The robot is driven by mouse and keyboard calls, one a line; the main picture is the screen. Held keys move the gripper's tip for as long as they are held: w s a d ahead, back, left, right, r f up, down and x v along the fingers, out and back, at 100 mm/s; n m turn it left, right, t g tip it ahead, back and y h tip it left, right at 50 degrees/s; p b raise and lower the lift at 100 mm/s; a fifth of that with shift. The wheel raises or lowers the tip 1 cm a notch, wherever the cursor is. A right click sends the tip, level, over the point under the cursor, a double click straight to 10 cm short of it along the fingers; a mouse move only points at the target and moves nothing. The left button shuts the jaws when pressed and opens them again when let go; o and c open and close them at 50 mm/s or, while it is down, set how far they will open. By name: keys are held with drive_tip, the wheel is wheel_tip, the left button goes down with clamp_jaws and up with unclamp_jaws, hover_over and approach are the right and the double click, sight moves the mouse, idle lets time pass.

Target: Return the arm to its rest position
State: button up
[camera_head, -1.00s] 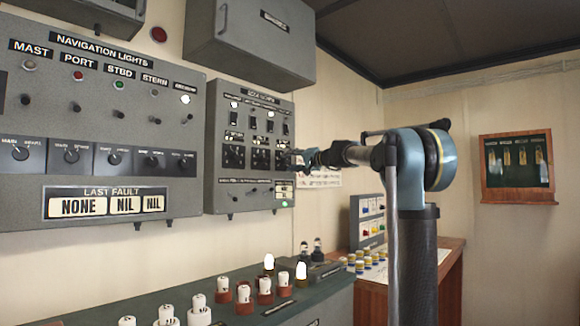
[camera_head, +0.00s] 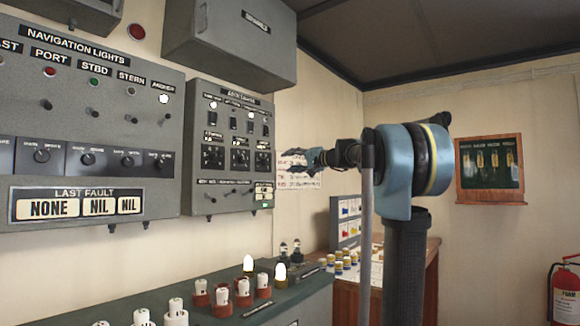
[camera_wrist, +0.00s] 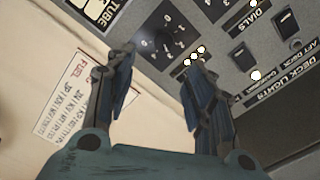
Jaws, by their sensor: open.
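My gripper (camera_head: 300,163) is at the end of my raised arm, left of the arm's blue joint in the head view. It stands near the right edge of the smaller grey panel (camera_head: 222,175), in front of a white notice on the wall. In the wrist view my gripper (camera_wrist: 162,75) has its two fingers apart with nothing between them. Beyond the fingers is the lower part of a grey panel (camera_wrist: 215,30) with a round knob (camera_wrist: 165,42), rocker switches and a "DECK LIGHTS" label. The gap between fingers and panel cannot be judged.
The navigation lights panel (camera_head: 90,120) is at left, with a grey cabinet (camera_head: 235,45) above. Below, a dark green bench top (camera_head: 125,305) holds red-based white parts and lit bulbs. A wooden cabinet (camera_head: 489,169) and fire extinguisher (camera_head: 565,292) are at right. Open space lies between.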

drive_tip(key=shift+f, duration=0.1)
drive_tip(key=s+d+f+n+g+h, duration=0.1)
drive_tip(key=s+f+g+h, duration=0.2)
drive_tip(key=s+f, duration=1.05)
drive_tip(key=s+d+f+n+g+h, duration=0.1)
drive_tip(key=s+f+n+g+h, duration=0.15)
drive_tip(key=s+f, duration=1.1)
drive_tip(key=s+d+f+g+h, duration=0.1)
drive_tip(key=s+d+f+h, duration=0.2)
drive_tip(key=f, duration=0.8)
drive_tip(key=s+d+f+m+g+h, duration=0.1)
drive_tip(key=s+d+f+h, duration=0.1)
drive_tip(key=s+d+f, duration=0.5)
drive_tip(key=s+d+f+g+h, duration=0.1)
drive_tip(key=s+d+f+h, duration=0.2)
drive_tip(key=s+f, duration=0.6)
wheel_tip(320, 180, down, 6)
drive_tip(key=shift+d+f+m+h, duration=0.25)
drive_tip(key=shift+d+m+h, duration=0.1)
drive_tip(key=shift+d, duration=0.8)
drive_tip(key=shift+w, duration=0.1)
